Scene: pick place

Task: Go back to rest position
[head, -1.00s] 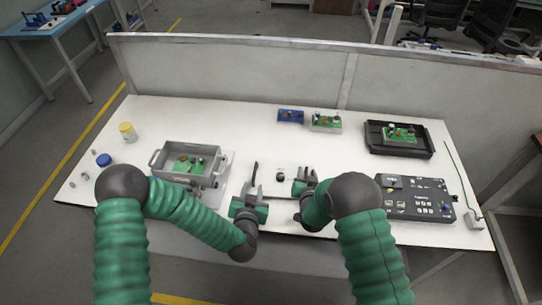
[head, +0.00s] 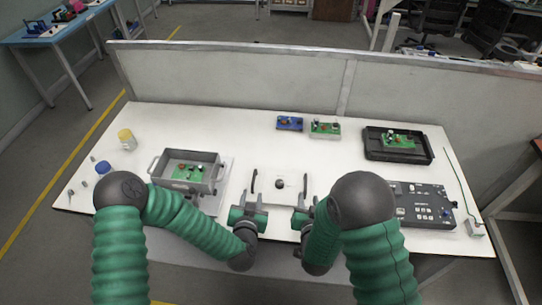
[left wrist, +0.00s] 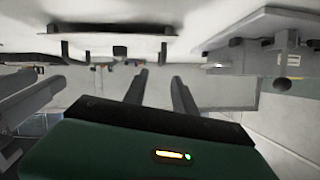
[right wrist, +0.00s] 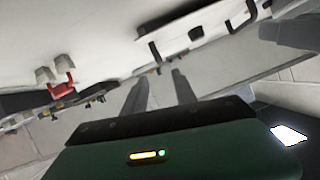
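My left gripper (head: 249,211) is at the table's front edge, left of centre. In the left wrist view its two fingers (left wrist: 160,78) are apart with nothing between them. My right gripper (head: 303,211) is beside it, a short gap to the right, also at the front edge. In the right wrist view its fingers (right wrist: 160,76) are apart and empty. Both forearms are bent inward, elbows low at the front. The white table (head: 345,165) lies in front of both grippers.
A white plate (head: 268,193) with black handles lies just beyond my grippers. A grey bin (head: 212,181) with a green board stands left; a dark control panel (head: 440,191) and black tray (head: 377,156) stand right. A low partition (head: 230,80) closes the back.

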